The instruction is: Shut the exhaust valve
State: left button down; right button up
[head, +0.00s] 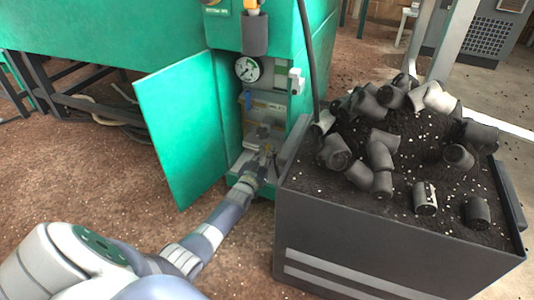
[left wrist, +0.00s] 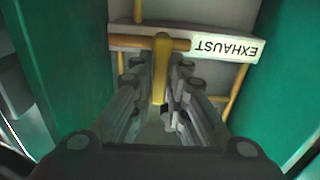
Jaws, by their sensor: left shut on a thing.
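The exhaust valve has a yellow lever (left wrist: 161,62) in the left wrist view. The lever runs between the fingers of my left gripper (left wrist: 160,92), which is shut on it. A white plate (left wrist: 228,47) reading EXHAUST, upside down in this view, is behind the lever. In the head view my left gripper (head: 263,150) reaches into the lower part of the open green cabinet (head: 243,187). The valve is mostly hidden there by my gripper. My right gripper is in neither view.
The cabinet's green door (head: 180,130) stands open on the left. A pressure gauge (head: 247,69) and a blue-handled valve (head: 248,98) are above my gripper. Brown floor (head: 95,195) is open at left.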

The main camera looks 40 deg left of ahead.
pick_arm(q)
jog(key=c, duration=1.7)
grip_release()
jog(key=shift+o, duration=0.5)
jog(key=v, duration=1.2)
